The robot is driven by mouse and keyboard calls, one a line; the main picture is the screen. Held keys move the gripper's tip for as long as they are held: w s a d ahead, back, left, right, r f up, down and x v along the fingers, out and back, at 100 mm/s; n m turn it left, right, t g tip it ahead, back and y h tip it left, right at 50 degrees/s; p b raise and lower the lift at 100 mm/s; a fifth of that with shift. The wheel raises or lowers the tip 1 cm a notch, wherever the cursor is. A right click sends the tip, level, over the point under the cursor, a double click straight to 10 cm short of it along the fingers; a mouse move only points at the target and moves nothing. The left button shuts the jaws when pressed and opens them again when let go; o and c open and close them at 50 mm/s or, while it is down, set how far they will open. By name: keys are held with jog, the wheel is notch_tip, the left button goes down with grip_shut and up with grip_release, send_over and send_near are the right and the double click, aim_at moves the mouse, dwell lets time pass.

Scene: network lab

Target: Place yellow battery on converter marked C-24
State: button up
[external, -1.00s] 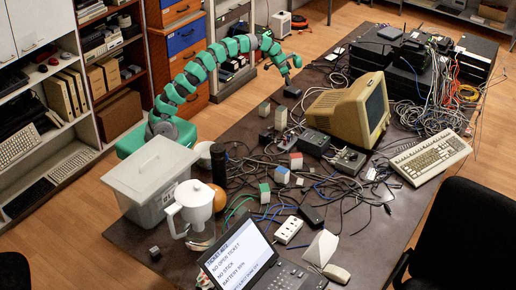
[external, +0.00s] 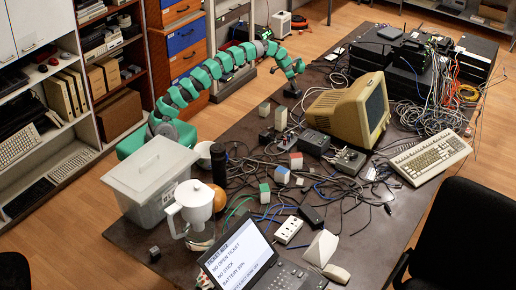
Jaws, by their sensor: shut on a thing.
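My gripper (external: 293,84) is at the end of the green segmented arm, low over the far left part of the table. It is shut on a small dark object (external: 292,93) at the table top. Its colour and markings are too small to tell, and I cannot tell whether it is lifted. I cannot make out a yellow battery. No C-24 label is readable. Small pale blocks with a red top (external: 296,161), a blue top (external: 281,175) and a green top (external: 265,191) stand among cables, apart from the gripper.
Tangled cables cover the table's middle. A translucent bin (external: 140,200), white jug (external: 192,208) and laptop (external: 240,248) stand nearer. Bare table (external: 240,130) shows left of the cables.

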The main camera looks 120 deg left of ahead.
jog(key=shift+f, duration=0.3)
jog(key=o, duration=1)
